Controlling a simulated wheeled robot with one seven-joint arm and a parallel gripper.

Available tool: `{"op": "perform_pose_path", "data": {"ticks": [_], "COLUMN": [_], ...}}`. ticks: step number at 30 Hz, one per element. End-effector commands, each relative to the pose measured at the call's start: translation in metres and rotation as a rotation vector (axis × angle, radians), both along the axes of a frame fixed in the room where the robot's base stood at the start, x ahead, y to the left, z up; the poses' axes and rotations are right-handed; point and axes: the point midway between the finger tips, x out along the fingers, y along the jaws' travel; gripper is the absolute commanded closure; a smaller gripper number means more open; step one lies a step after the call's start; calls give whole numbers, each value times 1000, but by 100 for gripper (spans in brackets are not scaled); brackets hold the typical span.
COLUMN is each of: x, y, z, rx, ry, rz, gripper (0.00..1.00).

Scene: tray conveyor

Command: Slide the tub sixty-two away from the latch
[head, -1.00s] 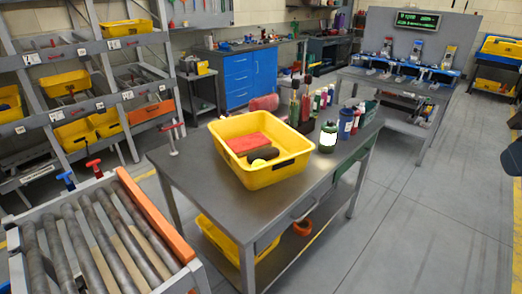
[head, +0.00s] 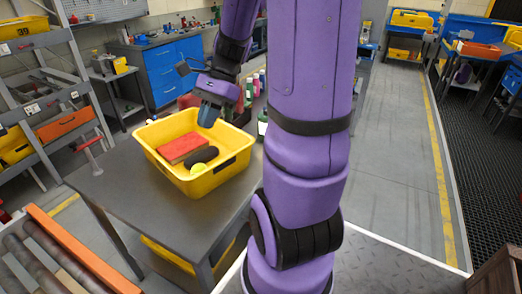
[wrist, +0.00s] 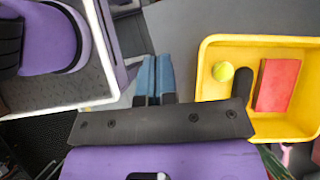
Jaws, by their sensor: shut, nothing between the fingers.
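A yellow tub (head: 170,178) stands on the grey metal bench. It holds a red block (head: 180,148), a dark rounded object (head: 203,156) and a yellow-green ball (head: 198,168). The tub also shows at the right of the wrist view (wrist: 215,118). My gripper (head: 208,115) is purple with blue fingers and appears over the tub's far right side in the head view. In the wrist view its fingers (wrist: 153,78) are together and empty, left of the tub. I cannot read sixty-two on any tub. A red-handled lever (head: 83,141) stands by the bench's far left corner; I cannot tell whether it is the latch.
The bench top (head: 110,190) is clear left of the tub. A roller conveyor with an orange rail (head: 70,250) lies at lower left. Shelves with yellow tubs (head: 22,27) stand at the left, one marked 39. Bottles (head: 262,122) stand behind the tub.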

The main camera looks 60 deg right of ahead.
Motion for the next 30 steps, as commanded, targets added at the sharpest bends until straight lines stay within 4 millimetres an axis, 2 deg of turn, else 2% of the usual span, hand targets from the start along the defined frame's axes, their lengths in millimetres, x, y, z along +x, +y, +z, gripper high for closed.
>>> {"op": "perform_pose_path", "data": {"ticks": [1,8,14,20,24,30], "x": [2,5,-5,-30,-56,-94], "y": [-14,-72,-126,-180,-214,-248], "z": [-11,-54,-97,-145,-182,-229], "rx": [62,359,649,977,1229,1556], "ry": [48,246,403,540,621,697], "rz": [-97,-525,-876,-1195,-1389,-1579], "gripper": [100,100,100,100,100,100]}}
